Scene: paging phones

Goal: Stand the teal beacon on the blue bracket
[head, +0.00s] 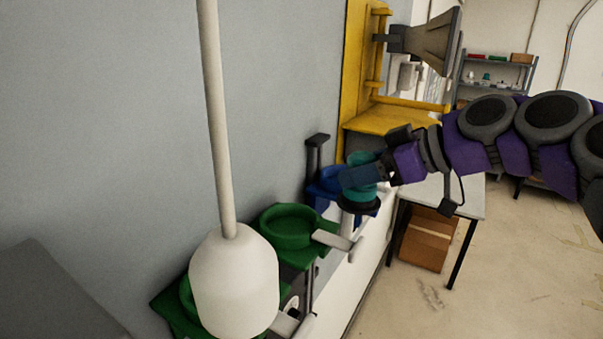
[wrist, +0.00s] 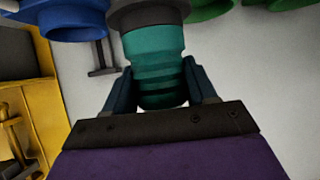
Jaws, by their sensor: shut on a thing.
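The teal beacon (head: 362,191) has a ribbed body and a dark base, and looks about upright in the head view. My gripper (head: 360,177) is shut on its body; in the wrist view the fingers (wrist: 163,90) press both sides of the beacon (wrist: 152,62). The blue bracket (head: 322,187) is on the wall, partly hidden behind the beacon and gripper. In the wrist view the blue bracket (wrist: 75,20) lies left of the beacon's dark base, and the beacon is not seated in it.
Green brackets (head: 288,228) with round cups line the wall nearer me. A white hanging lamp-like object (head: 234,285) blocks part of the near view. A yellow frame (head: 385,121) with a horn (head: 432,42) and a white table (head: 468,199) stand beyond the blue bracket.

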